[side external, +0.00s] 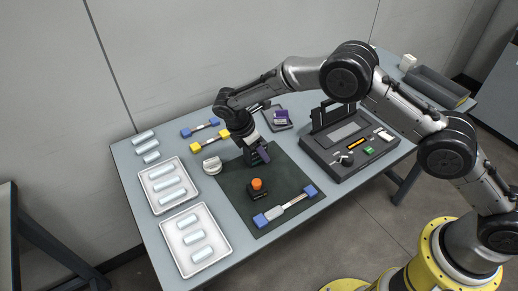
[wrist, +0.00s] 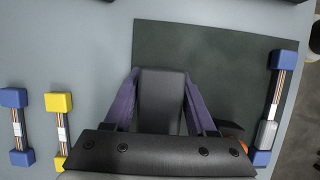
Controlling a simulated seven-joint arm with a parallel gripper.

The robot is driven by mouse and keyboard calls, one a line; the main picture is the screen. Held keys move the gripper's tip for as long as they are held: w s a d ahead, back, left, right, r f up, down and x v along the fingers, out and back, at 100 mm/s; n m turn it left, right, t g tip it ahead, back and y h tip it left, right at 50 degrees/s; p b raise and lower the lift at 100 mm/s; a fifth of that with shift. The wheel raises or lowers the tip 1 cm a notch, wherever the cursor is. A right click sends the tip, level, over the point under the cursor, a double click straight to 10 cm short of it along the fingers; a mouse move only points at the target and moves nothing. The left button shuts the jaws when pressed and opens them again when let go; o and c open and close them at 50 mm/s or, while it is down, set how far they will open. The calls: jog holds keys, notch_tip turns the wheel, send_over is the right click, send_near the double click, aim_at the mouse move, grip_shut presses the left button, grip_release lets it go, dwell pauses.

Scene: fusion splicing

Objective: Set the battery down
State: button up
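The battery is a dark grey block (wrist: 162,100) between the two purple fingers of my gripper (wrist: 161,82) in the wrist view. The fingers meet its sides, so my gripper is shut on it. In the side view my gripper (side external: 256,154) points down at the back left part of the dark mat (side external: 285,168). The battery shows there only as a dark shape, largely hidden by the gripper. I cannot tell whether its underside touches the mat.
A black block with an orange knob (side external: 257,185) and a blue-ended cable piece (side external: 286,206) are on the mat. A dark splicer case (side external: 345,150) stands to the right. White trays (side external: 186,265) of pale cylinders are at left. The mat's middle is clear.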

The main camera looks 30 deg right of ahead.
jog(key=shift+o, duration=1.4)
jog(key=shift+r, duration=0.1)
jog(key=v, duration=1.2)
jog(key=shift+r, duration=0.1)
